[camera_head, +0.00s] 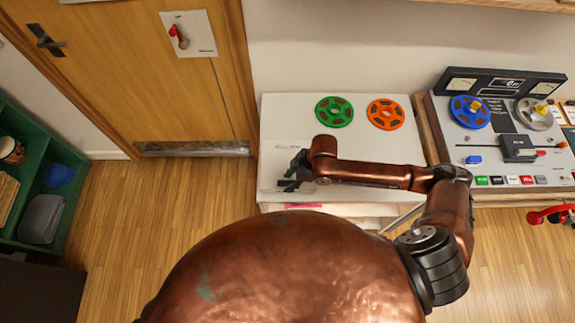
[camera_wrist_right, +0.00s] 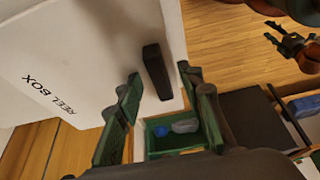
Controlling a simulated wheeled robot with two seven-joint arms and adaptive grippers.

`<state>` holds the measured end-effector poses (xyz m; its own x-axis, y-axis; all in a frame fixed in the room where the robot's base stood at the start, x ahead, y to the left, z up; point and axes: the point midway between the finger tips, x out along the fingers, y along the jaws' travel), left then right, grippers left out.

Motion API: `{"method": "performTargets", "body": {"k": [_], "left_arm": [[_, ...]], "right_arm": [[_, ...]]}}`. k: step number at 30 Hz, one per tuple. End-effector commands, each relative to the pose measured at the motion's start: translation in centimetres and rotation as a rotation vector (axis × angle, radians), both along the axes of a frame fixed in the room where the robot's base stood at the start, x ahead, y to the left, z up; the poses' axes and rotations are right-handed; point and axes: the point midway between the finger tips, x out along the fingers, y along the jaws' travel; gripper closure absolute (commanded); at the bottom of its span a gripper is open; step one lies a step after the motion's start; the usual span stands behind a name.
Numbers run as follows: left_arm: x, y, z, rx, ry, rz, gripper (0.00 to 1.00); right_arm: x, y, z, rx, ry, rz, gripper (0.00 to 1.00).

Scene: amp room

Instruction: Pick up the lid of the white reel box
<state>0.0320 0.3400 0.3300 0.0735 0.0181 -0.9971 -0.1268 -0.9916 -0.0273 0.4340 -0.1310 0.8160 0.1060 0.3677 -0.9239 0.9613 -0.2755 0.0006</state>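The white reel box (camera_head: 284,112) stands by the wall in the head view. Its white lid (camera_wrist_right: 75,45) reads "REEL BOX" in the right wrist view and has a black upright handle (camera_wrist_right: 157,72). My right gripper (camera_head: 290,180) is over the box's left front part. In the right wrist view its two fingers (camera_wrist_right: 160,92) are apart, with the handle between and ahead of them; I cannot tell whether they touch it. My arm hides part of the box in the head view. My left gripper (camera_wrist_right: 292,48) shows empty, fingers apart, at the wrist view's upper right.
A green reel (camera_head: 334,112) and an orange reel (camera_head: 385,114) lie at the back of the white top. A tape machine (camera_head: 500,140) stands to the right. A green shelf (camera_head: 40,160) is at the left. The wooden floor between shelf and box is clear.

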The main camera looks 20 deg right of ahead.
Motion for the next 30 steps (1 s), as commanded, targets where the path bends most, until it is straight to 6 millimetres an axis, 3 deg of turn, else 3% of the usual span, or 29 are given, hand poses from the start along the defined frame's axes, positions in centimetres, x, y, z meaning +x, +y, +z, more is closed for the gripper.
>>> {"method": "performTargets", "body": {"k": [3, 18, 30], "left_arm": [[-0.03, 0.02, 0.02, 0.0, 0.0, 0.0, 0.6], [-0.08, 0.05, 0.02, 0.0, 0.001, -0.001, 0.6], [-0.09, 0.04, 0.01, 0.0, 0.001, -0.001, 0.6]], "right_arm": [[0.0, -0.01, 0.04, 0.0, 0.0, 0.0, 0.65], [0.0, -0.02, 0.06, 0.0, 0.0, -0.001, 1.0], [0.05, -0.01, 0.11, 0.001, -0.001, 0.0, 1.0]]}}
